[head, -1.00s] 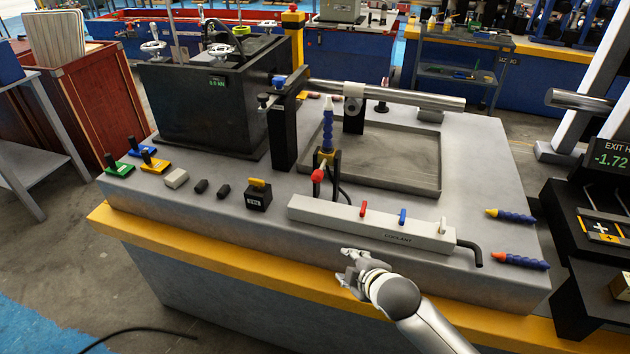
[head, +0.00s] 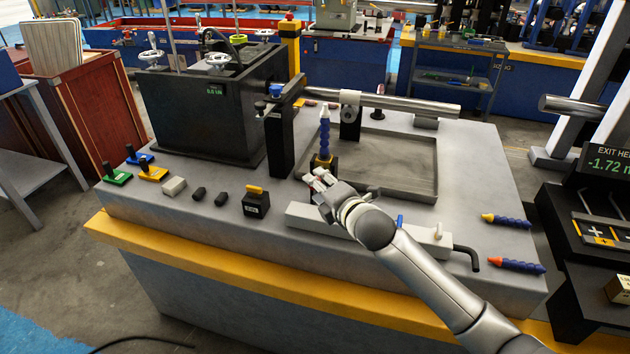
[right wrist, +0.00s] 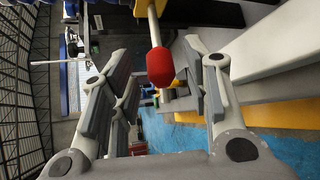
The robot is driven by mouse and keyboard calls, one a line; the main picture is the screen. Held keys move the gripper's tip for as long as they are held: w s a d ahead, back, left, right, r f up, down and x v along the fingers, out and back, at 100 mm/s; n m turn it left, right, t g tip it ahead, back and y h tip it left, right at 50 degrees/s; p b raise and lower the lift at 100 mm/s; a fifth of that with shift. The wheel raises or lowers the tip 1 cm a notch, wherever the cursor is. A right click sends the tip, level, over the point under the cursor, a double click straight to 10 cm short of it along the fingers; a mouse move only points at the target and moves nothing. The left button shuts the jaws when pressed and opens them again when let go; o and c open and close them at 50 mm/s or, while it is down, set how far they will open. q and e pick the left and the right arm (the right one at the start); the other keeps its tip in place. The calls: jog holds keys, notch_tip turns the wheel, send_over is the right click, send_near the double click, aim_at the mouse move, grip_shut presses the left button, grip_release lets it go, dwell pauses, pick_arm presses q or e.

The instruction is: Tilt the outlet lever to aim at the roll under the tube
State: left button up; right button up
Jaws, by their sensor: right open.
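The outlet is a blue segmented nozzle (head: 325,140) with a pale tip, standing upright on its yellow block below the steel tube (head: 415,103). A roll (head: 351,103) on a black stand sits under the tube, to the right of the nozzle. The lever's red knob (right wrist: 160,67) shows in the right wrist view between the spread fingers. No clear grip on it shows. My right gripper (head: 321,181) is open at the nozzle's base and hides most of the lever in the head view. My left gripper is out of view.
The grey coolant bar (head: 300,214) lies under my right arm, with blue (head: 400,220) and white (head: 438,230) small levers showing. A shallow tray (head: 400,165) lies behind. Two loose nozzles (head: 505,219) lie at the right. A black box (head: 256,203) stands left.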

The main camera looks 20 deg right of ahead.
jog(key=shift+x, duration=1.65)
grip_shut()
